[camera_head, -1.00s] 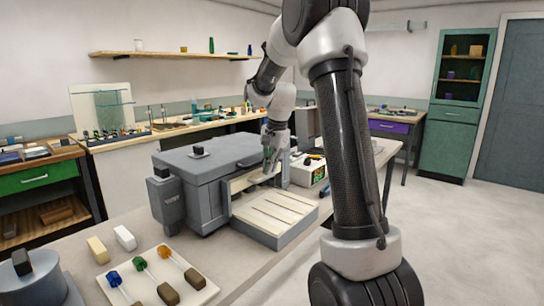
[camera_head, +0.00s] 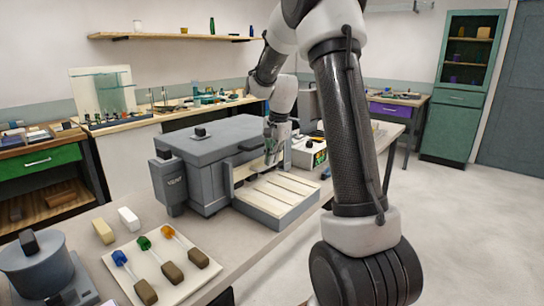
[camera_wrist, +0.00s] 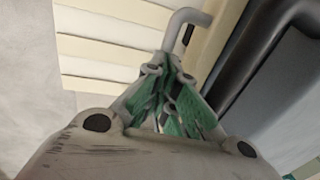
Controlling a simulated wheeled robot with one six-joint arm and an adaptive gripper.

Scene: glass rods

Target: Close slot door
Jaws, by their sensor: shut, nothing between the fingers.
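A grey box-shaped oven (camera_head: 205,165) stands on the bench, with a wide slot in its front. A cream panel (camera_head: 246,169) shows at the slot, behind a low grey-edged tray (camera_head: 283,212) with cream slats. I cannot tell for sure which part is the slot door. My gripper (camera_head: 271,160) is shut and empty at the right end of the slot, above the tray. In the wrist view, my green-padded fingertips (camera_wrist: 168,66) are together beside a bent grey handle (camera_wrist: 184,24). I cannot tell whether they touch it.
A white tray (camera_head: 190,290) with several coloured-tip rods lies at the front left. Two small blocks, one yellow (camera_head: 103,231) and one white (camera_head: 129,218), lie near it. A white-and-green box (camera_head: 309,153) stands right of the oven. A grey round device (camera_head: 40,270) is at the left.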

